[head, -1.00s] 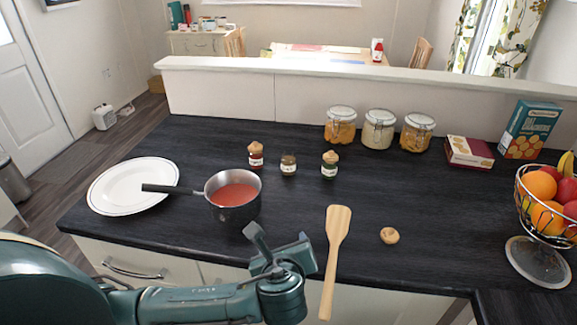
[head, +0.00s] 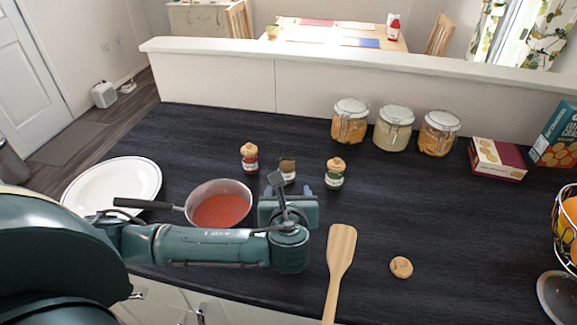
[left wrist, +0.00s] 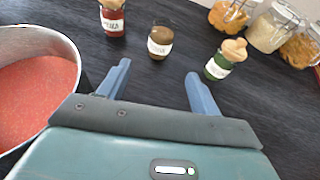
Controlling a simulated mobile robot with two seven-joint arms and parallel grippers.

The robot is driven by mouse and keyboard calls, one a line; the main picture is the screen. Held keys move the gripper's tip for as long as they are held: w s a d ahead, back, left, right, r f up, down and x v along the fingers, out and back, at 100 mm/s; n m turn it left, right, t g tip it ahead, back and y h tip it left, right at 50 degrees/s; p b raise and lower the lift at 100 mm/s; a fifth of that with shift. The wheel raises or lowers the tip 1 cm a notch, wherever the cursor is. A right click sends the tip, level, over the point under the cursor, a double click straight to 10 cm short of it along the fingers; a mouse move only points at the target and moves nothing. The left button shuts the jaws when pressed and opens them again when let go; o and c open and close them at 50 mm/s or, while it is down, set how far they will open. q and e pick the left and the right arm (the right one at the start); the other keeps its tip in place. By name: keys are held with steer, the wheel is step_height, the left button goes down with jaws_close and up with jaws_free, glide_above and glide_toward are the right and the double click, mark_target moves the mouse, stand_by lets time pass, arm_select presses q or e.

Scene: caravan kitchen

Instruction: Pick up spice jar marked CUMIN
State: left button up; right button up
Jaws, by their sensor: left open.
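Three small spice jars stand in a row on the dark counter. The middle jar (head: 287,168) has brown contents, a white label and no cork lid; it also shows in the left wrist view (left wrist: 160,42). The left jar (head: 249,158) is red with a cork lid, and the right jar (head: 335,174) is green with a cork lid. The label words are too small to read surely. My left gripper (left wrist: 158,70) is open and empty, its fingers pointing at the middle jar, just short of it. In the head view my wrist partly hides this jar. My right gripper is not in view.
A saucepan of red sauce (head: 219,211) stands close left of my left gripper, beside a white plate (head: 112,187). A wooden spatula (head: 340,250) and a round cork-coloured piece (head: 401,267) lie to the right. Glass storage jars (head: 394,128) stand behind, near the low wall.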

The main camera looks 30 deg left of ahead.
mark_target(287, 176)
arm_select(q)
steer(key=x, duration=1)
steer(key=shift+w+a+p, duration=0.25)
steer(key=shift+a+p, duration=0.05)
steer(key=shift+p, duration=0.1)
steer(key=c, duration=1.1)
